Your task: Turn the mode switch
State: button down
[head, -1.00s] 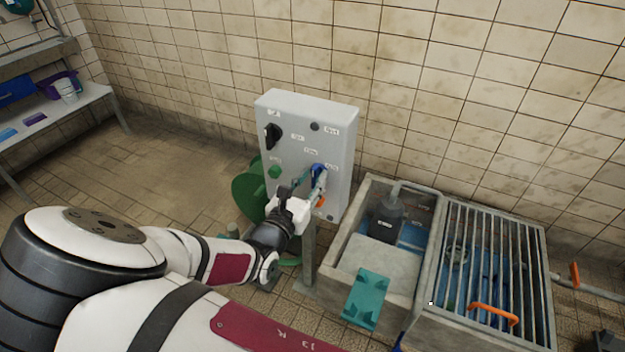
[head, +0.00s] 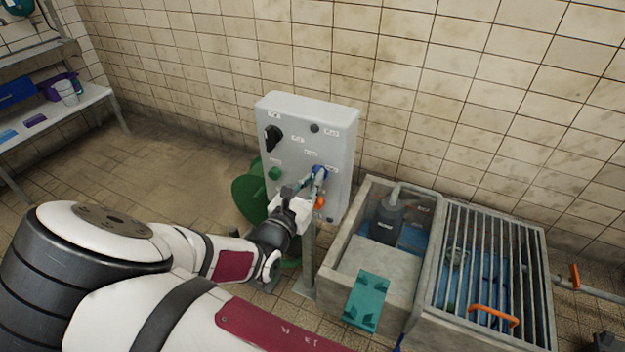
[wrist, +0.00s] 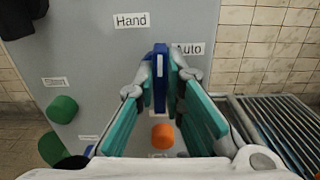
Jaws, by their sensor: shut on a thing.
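The mode switch (wrist: 160,75) is a blue knob with a white mark on the grey control box (head: 290,120). In the wrist view it stands between the labels "Hand" and "Auto". My gripper (wrist: 161,85) is shut on the knob, with one teal-padded finger on each side of it. In the head view my gripper (head: 317,177) reaches the lower right part of the box front and partly covers the blue knob. The white mark on the knob points roughly upward in the wrist view, between the two labels.
An orange button (wrist: 162,136) sits below the knob and a green button (wrist: 62,109) to its left. A black rotary handle (head: 273,135) is at the box's upper left. A concrete pit (head: 345,215) with a grate (head: 495,260) lies to the right.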

jog(key=m, duration=1.1)
jog(key=shift+s+d+f+m, duration=0.15)
jog(key=shift+d+f+m, duration=0.05)
jog(key=shift+d+m, duration=0.1)
dwell(0.3)
jog(key=c, duration=1.7)
grip_release()
jog(key=v, duration=1.2)
jog(key=shift+r, duration=0.1)
